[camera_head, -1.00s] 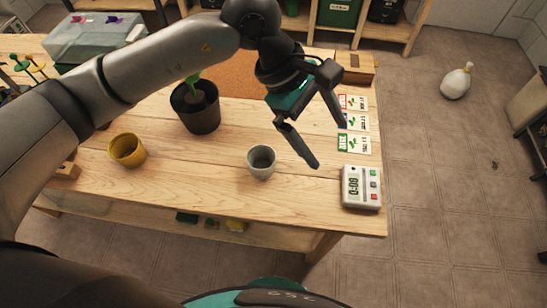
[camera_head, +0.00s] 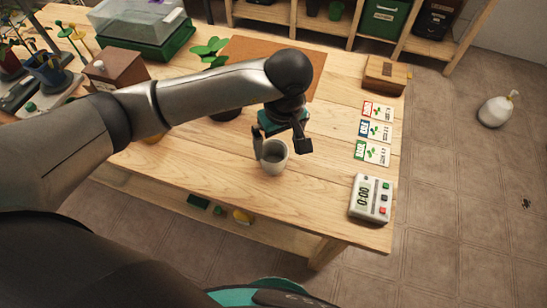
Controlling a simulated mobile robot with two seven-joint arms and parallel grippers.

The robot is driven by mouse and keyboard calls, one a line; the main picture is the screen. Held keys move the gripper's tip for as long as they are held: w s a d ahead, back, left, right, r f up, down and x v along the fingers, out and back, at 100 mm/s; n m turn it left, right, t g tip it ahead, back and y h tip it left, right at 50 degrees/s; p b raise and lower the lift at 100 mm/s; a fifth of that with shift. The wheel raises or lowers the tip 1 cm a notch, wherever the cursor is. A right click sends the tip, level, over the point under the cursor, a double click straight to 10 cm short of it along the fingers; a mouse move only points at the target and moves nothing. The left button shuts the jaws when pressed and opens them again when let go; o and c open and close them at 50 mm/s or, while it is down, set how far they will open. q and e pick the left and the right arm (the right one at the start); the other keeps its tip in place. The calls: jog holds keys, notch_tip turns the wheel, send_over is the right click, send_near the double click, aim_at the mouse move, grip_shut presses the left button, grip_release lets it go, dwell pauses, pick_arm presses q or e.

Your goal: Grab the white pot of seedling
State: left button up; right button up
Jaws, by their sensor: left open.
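My right gripper is not in view.
A timer (camera_head: 370,198) and several seed cards (camera_head: 375,130) lie to the right. A wooden box (camera_head: 385,76) is behind them.

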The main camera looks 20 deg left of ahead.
aim_at(274, 152)
pick_arm(q)
jog(key=shift+w+a+f+b, duration=0.1)
jog(key=shift+w+a+f, duration=0.1)
jog(key=shift+f, duration=0.8)
jog(key=shift+w+a+f+b, duration=0.15)
jog(key=shift+a+f, duration=0.1)
jog(key=shift+f, duration=0.7)
jog(key=shift+w+a+f+b, duration=0.1)
jog(key=shift+w+a+f, duration=0.1)
jog(key=shift+f, duration=0.8)
jog(key=shift+c, duration=0.2)
jog(key=c, duration=1.1)
